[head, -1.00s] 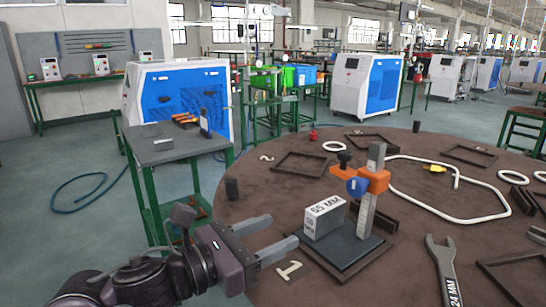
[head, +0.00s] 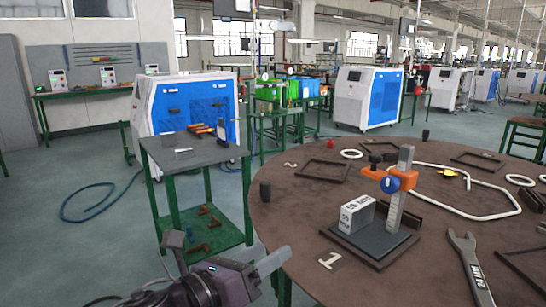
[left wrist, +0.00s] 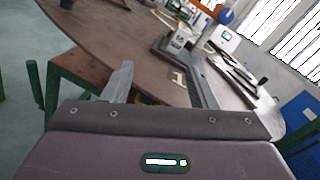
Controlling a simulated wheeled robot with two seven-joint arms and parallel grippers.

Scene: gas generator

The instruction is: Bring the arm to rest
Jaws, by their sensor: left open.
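My left gripper (head: 277,272) is at the bottom of the head view, by the near left edge of the round brown table (head: 290,210). It is open and holds nothing. In the left wrist view its two fingers (left wrist: 160,86) are spread apart, with the table beyond them. The fingers are apart from the white block and the height gauge. My right gripper is not in view.
On the table stand a white block (head: 357,214) and a gauge with orange clamps (head: 400,190) on a dark base. A wrench (head: 468,268) lies to the right. A green-legged side table (head: 190,157) stands left.

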